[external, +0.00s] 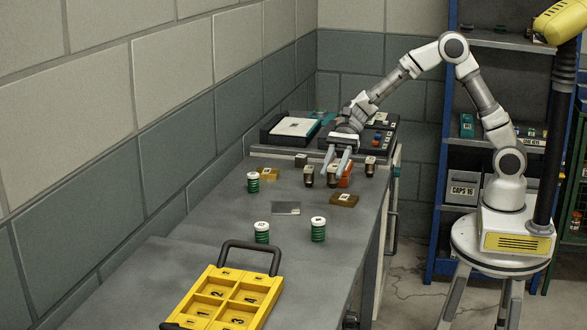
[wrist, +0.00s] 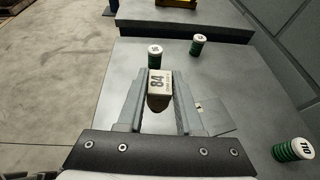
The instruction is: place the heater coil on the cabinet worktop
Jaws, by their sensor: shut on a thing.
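My gripper (external: 338,165) is shut on the heater coil (external: 333,179), a small brown piece with a pale label. In the wrist view the coil (wrist: 159,88) sits between both fingers, and its label reads 84. My gripper points down over the far part of the grey cabinet worktop (external: 225,215). I cannot tell whether the coil's underside touches the surface. Similar brown labelled pieces stand beside it, one on the left (external: 309,176) and one on the right (external: 370,166).
Green coils with white tops stand at the left (external: 253,183) and nearer the camera (external: 262,233) (external: 318,230). Black trays (external: 272,137) stand behind; a yellow case (external: 225,300) is in front.

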